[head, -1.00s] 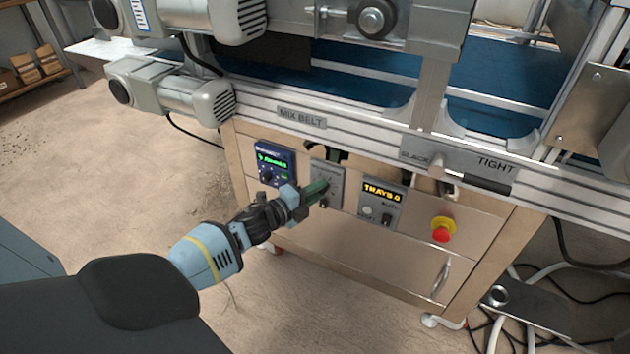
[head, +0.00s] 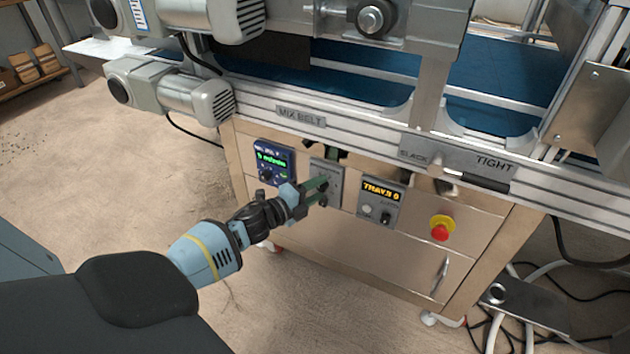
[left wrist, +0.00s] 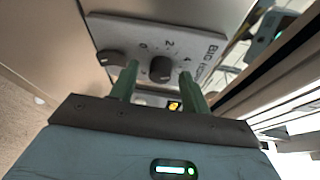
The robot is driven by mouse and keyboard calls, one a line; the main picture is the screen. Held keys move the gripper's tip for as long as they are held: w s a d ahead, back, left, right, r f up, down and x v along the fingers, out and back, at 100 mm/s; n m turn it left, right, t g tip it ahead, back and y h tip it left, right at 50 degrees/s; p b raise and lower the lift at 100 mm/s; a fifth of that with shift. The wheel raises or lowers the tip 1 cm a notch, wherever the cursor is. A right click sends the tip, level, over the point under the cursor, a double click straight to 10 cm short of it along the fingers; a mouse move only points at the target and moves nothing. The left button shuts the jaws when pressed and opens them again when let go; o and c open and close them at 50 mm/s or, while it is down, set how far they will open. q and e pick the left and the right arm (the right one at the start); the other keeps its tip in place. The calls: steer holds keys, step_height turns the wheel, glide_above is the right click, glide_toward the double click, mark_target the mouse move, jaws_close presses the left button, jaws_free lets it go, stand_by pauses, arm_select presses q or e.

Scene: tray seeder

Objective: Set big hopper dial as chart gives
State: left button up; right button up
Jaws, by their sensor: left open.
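The big hopper dial (left wrist: 162,68) is a dark round knob on a grey panel lettered "BIG HO…" in the left wrist view, with the marks 0, 2 and 4 around it. The panel (head: 333,172) also shows on the cabinet front in the head view. My left gripper (head: 322,190) is open at this panel. In the left wrist view its green fingers (left wrist: 158,74) stand on either side of the dial; I cannot tell whether they touch it. The dial's pointer is too small to read. I cannot make out a chart. My right gripper is out of view.
A second knob (left wrist: 110,58) sits on the same panel. A blue display unit (head: 270,163) is left of it, and a "TRAYS" counter (head: 381,197) and a red stop button (head: 442,228) are right. The mix belt rail (head: 300,116) overhangs the panels.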

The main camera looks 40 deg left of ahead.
arm_select(q)
steer(key=shift+s, duration=0.55)
steer(key=s+a+p, duration=0.1)
steer(key=s, duration=0.5)
steer(key=shift+s+r+p, duration=0.3)
steer(key=shift+r+p, duration=0.05)
steer(key=shift+p, duration=0.05)
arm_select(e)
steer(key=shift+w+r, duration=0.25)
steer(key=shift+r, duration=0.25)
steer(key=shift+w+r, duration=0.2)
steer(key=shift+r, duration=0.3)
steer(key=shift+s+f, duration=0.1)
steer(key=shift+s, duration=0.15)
